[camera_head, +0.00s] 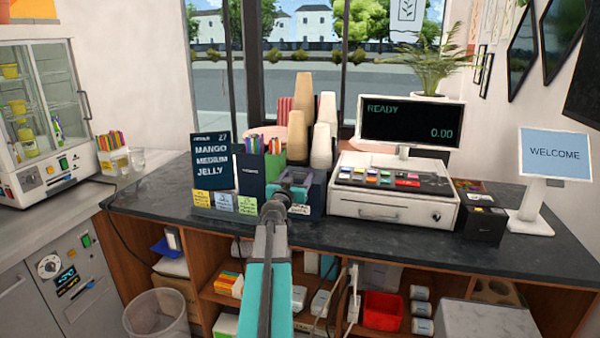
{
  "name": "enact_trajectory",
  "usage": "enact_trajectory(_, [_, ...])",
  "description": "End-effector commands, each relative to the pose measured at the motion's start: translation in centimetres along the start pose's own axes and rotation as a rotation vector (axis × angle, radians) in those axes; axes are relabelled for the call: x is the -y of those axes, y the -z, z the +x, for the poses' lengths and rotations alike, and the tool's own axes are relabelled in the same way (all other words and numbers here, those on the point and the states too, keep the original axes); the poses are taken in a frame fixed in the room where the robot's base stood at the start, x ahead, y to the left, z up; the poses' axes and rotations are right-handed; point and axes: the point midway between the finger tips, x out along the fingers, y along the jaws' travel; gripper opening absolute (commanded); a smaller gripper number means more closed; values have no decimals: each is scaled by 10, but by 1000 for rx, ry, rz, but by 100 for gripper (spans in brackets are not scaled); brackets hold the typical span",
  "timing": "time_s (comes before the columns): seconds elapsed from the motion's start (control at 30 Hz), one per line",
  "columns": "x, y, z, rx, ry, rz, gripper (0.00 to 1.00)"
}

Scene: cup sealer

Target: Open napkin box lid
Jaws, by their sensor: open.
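My gripper (297,179) is at the far end of my teal and grey arm, which reaches from the bottom of the picture to the dark counter. It is open and seen from behind. It is in front of or over a dark blue box (317,196) with a small white label. This may be the napkin box, but my gripper hides much of it, and I cannot tell its lid or whether they touch. To its left is a dark holder (249,174) with colourful packets or sticks.
A menu sign (212,164) stands left, with sticky notes at the counter edge. Tall cup stacks (325,130) rise behind the box. A cash register (395,190) stands right, with a small black box (485,224) beside it. The dark counter (160,196) is clear at left.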

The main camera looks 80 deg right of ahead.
Motion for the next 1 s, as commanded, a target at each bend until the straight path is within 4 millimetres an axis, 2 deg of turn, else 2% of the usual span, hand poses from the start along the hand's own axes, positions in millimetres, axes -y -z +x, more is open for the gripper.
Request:
enact_trajectory(0.1, [0, 1, 13, 1, 0, 1, 62])
enact_trajectory(0.4, [0, 0, 35, 1, -1, 0, 62])
enact_trajectory(0.9, [0, 0, 40, 0, 0, 1, 62])
enact_trajectory(1.0, [0, 0, 40, 1, 0, 1, 46])
